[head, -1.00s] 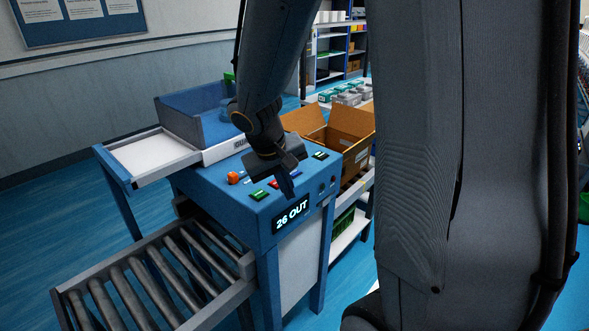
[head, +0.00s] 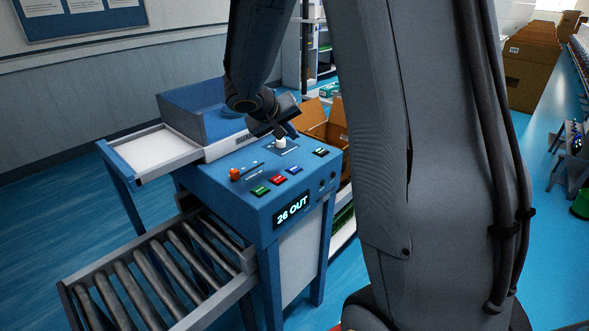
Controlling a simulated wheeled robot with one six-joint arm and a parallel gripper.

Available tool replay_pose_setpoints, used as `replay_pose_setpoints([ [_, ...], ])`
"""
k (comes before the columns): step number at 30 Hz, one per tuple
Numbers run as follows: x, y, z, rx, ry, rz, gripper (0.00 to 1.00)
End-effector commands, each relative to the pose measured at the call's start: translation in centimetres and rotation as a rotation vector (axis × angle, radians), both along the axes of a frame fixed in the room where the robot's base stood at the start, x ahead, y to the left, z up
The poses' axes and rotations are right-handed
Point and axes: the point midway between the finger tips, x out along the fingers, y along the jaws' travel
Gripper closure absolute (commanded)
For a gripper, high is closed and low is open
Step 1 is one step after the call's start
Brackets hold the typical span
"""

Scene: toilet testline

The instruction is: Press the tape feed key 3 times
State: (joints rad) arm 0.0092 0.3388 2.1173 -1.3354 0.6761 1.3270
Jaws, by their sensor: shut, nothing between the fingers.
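The blue machine's sloped control panel (head: 248,203) carries a green key (head: 260,190), a red key (head: 278,180), a blue key (head: 294,169) and another green key (head: 320,152). Their labels are too small to read, so I cannot tell which is the tape feed key. The display (head: 292,209) reads "26 OUT". My gripper (head: 288,133) is shut and empty over the far part of the panel, close to a white knob (head: 280,143). I cannot tell whether it touches the knob. It is clear of the coloured keys, and all of them show.
An orange knob (head: 234,174) stands on the panel's left. A roller conveyor (head: 150,275) runs at front left, and a white-topped side table (head: 150,160) adjoins the machine. An open cardboard box (head: 330,128) is behind at right, partly hidden by my arm.

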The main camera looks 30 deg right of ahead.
Motion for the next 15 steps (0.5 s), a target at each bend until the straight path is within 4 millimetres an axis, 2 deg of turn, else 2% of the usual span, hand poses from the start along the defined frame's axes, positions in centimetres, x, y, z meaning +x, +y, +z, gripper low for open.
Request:
replay_pose_setpoints([
  [15,0.1,0.0,-6.5,0.0,0.0,0.002,1.0],
])
